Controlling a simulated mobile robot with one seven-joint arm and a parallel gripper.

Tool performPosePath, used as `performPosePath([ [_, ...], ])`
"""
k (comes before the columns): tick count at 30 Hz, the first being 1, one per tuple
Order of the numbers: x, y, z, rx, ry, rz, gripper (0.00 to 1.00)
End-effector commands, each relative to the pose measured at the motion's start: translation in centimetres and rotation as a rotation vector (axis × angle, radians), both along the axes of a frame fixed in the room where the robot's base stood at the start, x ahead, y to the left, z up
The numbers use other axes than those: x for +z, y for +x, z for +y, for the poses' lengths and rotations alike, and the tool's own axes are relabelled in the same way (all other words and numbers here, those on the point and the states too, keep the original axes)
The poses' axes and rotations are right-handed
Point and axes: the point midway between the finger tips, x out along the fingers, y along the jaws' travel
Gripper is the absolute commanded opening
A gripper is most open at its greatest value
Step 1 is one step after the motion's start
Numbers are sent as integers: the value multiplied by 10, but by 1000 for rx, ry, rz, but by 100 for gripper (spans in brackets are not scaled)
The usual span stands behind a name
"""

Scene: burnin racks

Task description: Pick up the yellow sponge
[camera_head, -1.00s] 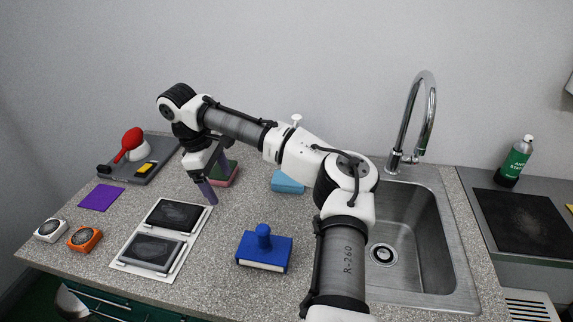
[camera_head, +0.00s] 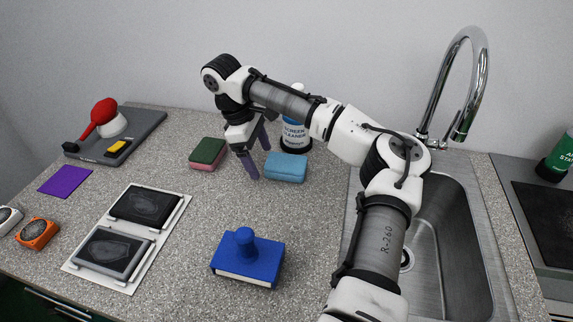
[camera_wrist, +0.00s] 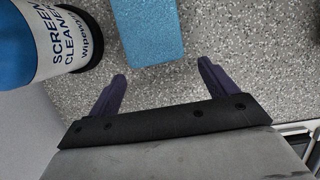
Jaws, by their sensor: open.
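No clearly yellow sponge shows in either view. A light blue sponge (camera_head: 286,167) lies on the counter; it also shows in the wrist view (camera_wrist: 148,28). A sponge with a green top and pink underside (camera_head: 208,153) lies to its left. A small yellow and black item (camera_head: 117,148), too small to identify, sits on a grey tray (camera_head: 150,122) at the far left. My gripper (camera_head: 259,162) is open and empty just left of the blue sponge. In the wrist view its purple fingers (camera_wrist: 162,72) are apart, with the blue sponge beyond their tips.
A screen cleaner bottle (camera_head: 294,133) stands behind the blue sponge. A blue handled block (camera_head: 247,258), a white board with two dark pads (camera_head: 128,235), a purple cloth (camera_head: 65,181) and an orange device (camera_head: 37,233) lie nearer. The sink (camera_head: 450,250) is right.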

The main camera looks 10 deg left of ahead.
Motion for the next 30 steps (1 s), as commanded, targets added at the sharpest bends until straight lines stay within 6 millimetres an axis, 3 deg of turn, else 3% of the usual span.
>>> performPosePath([
  [8,1,1,-24,-1,0,1,85],
  [15,2,2,-63,-2,-2,-1,85],
  [21,-11,2,-63,0,1,0,85],
  [30,-12,2,-62,0,1,0,85],
])
